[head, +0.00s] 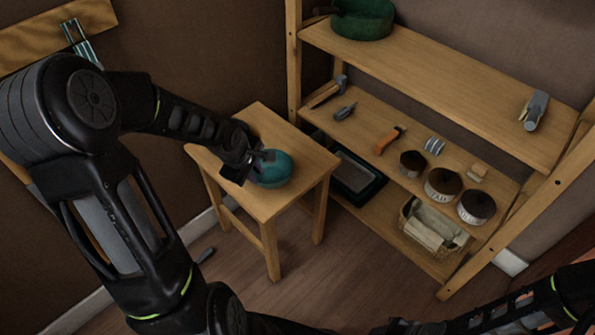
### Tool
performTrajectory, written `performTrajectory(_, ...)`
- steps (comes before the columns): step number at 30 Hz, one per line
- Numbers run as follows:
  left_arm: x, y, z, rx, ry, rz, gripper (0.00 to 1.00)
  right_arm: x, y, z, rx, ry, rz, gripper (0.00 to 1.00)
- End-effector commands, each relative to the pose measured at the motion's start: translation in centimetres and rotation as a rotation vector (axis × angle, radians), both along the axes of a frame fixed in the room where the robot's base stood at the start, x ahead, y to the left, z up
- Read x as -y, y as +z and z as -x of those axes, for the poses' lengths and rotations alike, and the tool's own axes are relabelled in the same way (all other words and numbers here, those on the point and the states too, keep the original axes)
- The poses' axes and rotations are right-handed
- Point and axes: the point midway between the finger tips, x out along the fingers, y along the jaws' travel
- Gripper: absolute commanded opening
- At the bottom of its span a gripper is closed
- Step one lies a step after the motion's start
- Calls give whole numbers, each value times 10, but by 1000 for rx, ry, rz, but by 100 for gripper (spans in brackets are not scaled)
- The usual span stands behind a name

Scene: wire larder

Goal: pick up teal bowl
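The teal bowl (276,169) sits on the top of a small wooden table (265,206), left of the middle of the head view. My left gripper (251,167) reaches in from the left and is at the bowl's left side. Its two fingers look spread apart and partly cover the bowl's left edge. I cannot tell whether they touch it. My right arm (510,312) crosses the lower right corner. Its end lies at the bottom edge, and its finger state cannot be made out.
A wooden shelf unit (440,92) stands right of the table. It holds a green basket (362,20), an orange-handled tool (387,141), several dark round tins (443,184) and a wicker basket (433,226). The table's front top is clear.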

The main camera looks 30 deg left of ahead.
Motion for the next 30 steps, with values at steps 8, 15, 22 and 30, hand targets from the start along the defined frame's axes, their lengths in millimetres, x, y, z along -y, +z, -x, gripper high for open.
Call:
performTrajectory(8, 1, -1, 2, -6, 61, 28, 14, 0, 0, 0, -1, 1, 0, 36)
performTrajectory(15, 2, -12, -1, -6, 60, 28, 14, 0, -5, 0, 0, 0, 0, 36)
performTrajectory(22, 1, -26, -8, -5, 59, 27, 14, 0, -10, 0, 0, 0, 0, 36)
performTrajectory(30, 1, -28, -9, -5, 59, 27, 14, 0, -11, 0, 0, 0, 0, 36)
